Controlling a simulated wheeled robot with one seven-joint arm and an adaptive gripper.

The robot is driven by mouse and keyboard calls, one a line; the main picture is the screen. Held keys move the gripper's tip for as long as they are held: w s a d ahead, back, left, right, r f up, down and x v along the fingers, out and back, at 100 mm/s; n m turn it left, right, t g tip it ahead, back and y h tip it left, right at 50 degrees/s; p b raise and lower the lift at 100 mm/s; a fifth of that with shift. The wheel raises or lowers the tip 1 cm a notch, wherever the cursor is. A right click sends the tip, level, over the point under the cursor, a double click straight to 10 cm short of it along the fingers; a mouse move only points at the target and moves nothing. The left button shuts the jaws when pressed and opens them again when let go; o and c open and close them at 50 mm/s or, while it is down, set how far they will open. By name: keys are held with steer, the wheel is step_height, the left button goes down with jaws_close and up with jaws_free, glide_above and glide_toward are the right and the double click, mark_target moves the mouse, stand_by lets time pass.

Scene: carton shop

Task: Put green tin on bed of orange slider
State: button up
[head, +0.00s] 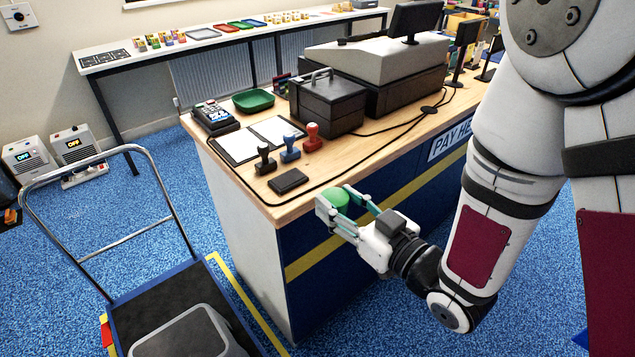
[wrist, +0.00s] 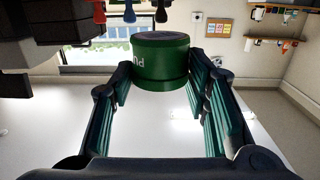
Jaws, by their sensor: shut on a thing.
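The green tin (head: 336,197) is between the fingers of my gripper (head: 341,204), held in the air just off the near corner of the counter. In the wrist view the tin (wrist: 160,62) is a dark green cylinder with white lettering, at the finger ends. My gripper (wrist: 162,85) is shut on it, with a finger on either side. I cannot pick out the orange slider or its bed in either view.
The wooden counter (head: 235,165) carries stamps, a black pad (head: 288,181), a clipboard, a card terminal (head: 215,118), a green dish (head: 253,100) and a black box (head: 328,103). A trolley (head: 125,310) with a grey bin stands at lower left. A long shelf (head: 175,50) runs behind.

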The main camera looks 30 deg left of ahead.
mark_target(334, 190)
steer(key=shift+s+a+r, duration=0.15)
steer(key=shift+s+a, duration=0.15)
steer(key=shift+s, duration=0.05)
steer(key=shift+w+a+b, duration=0.1)
steer(key=shift+a+b, duration=0.1)
steer(key=shift+b, duration=0.25)
steer(key=w+b, duration=0.1)
steer(key=w+a+b, duration=0.1)
steer(key=b, duration=0.1)
steer(key=shift+w+a+f, duration=0.1)
steer(key=shift+a+f, duration=0.05)
steer(key=shift+f, duration=0.15)
steer(key=w+b, duration=0.1)
steer(key=b, duration=0.2)
steer(key=shift+a, duration=0.4)
steer(key=b, duration=0.3)
steer(key=shift+w+a, duration=0.2)
steer(key=shift+w, duration=0.1)
steer(key=shift+w+a+b, duration=0.1)
steer(key=shift+b, duration=0.7)
steer(key=w+a, duration=0.4)
steer(key=w, duration=0.1)
steer(key=w+a+f, duration=0.1)
steer(key=w+a, duration=0.1)
steer(key=w, duration=0.1)
steer(key=shift+w+a, duration=0.15)
steer(key=shift+w, duration=0.05)
steer(key=shift+f, duration=1.7)
steer(key=shift+b, duration=0.3)
